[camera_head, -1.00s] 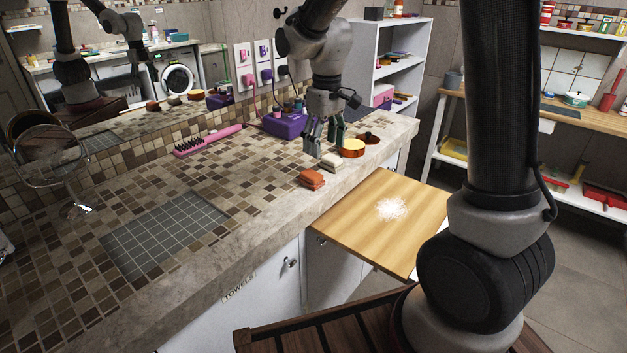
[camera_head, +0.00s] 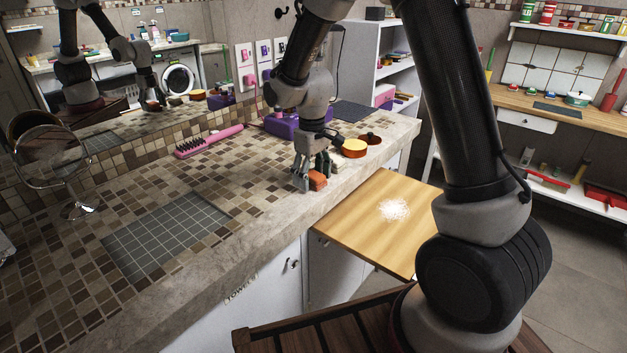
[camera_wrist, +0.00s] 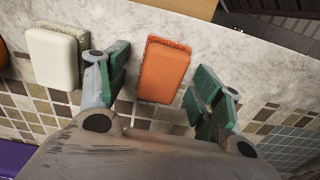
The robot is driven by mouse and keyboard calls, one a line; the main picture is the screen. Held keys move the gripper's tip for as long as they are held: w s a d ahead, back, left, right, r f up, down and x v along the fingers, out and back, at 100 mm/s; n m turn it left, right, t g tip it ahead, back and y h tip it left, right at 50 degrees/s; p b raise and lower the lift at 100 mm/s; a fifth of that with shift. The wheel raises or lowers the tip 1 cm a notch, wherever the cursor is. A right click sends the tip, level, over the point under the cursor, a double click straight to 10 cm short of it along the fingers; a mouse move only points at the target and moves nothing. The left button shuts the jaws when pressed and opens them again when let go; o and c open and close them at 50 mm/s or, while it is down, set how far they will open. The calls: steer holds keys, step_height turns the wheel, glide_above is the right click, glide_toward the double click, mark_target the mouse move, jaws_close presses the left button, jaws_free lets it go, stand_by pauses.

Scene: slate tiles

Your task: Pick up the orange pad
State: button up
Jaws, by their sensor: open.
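The orange pad (camera_head: 318,180) lies on the tiled counter near its front edge. In the wrist view the orange pad (camera_wrist: 163,71) is a rounded block with a darker layer along its edge, between the two green-padded fingers. My gripper (camera_head: 313,176) is open and low over the counter at the pad. In the wrist view my gripper (camera_wrist: 160,84) has a finger on each side of the pad, with gaps between. Part of the pad is hidden behind a finger in the head view.
A white pad (camera_wrist: 54,58) lies just left of the left finger in the wrist view. A round yellow-topped item (camera_head: 354,148) and a purple box (camera_head: 283,125) stand farther back. A pink brush (camera_head: 209,141) lies left. A grey tiled patch (camera_head: 166,230) is bare.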

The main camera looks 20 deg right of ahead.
mark_target(312, 173)
steer(key=c, duration=0.9)
steer(key=shift+r, duration=0.1)
steer(key=shift+c, duration=0.2)
step_height(312, 173, up, 10)
steer(key=shift+f, duration=0.1)
